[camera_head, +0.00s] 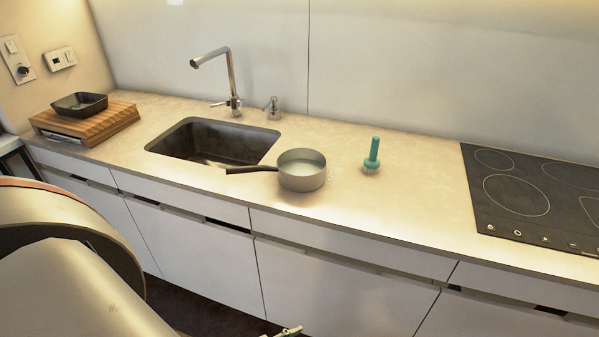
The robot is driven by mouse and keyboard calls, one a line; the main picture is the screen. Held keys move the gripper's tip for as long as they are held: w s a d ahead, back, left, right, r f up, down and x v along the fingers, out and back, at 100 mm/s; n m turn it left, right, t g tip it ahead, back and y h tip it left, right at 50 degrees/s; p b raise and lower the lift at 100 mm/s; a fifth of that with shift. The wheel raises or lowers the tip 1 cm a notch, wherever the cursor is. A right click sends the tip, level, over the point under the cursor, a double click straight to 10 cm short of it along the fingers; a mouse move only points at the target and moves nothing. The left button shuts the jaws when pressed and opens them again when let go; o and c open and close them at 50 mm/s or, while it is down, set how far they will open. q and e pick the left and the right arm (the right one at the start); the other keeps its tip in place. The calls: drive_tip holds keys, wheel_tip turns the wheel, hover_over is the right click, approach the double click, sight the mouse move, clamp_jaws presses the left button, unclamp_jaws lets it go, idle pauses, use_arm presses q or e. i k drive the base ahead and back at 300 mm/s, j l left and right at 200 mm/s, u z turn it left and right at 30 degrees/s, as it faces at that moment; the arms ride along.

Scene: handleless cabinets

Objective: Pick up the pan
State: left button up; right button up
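The pan (302,177) is a small silver saucepan standing upright on the countertop, just right of the sink. A large pale rounded part of my own body fills the lower left corner. A small pale and green tip shows at the bottom edge, below the counter; I cannot tell what it is. Neither gripper can be made out in this view, and nothing touches the pan.
The sink (182,150) and faucet (231,77) are left of the pan. A green brush (372,158) stands to its right, and a black cooktop (527,192) is farther right. A wooden board (110,123) holds a dark tray (80,104). The counter between brush and cooktop is clear.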

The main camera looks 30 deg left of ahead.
sight(298, 170)
drive_tip(key=k+j+u, duration=0.1)
drive_tip(key=j+u, duration=0.4)
drive_tip(key=j, duration=0.45)
drive_tip(key=j+u, duration=0.5)
drive_tip(key=j, duration=0.45)
drive_tip(key=i, duration=0.05)
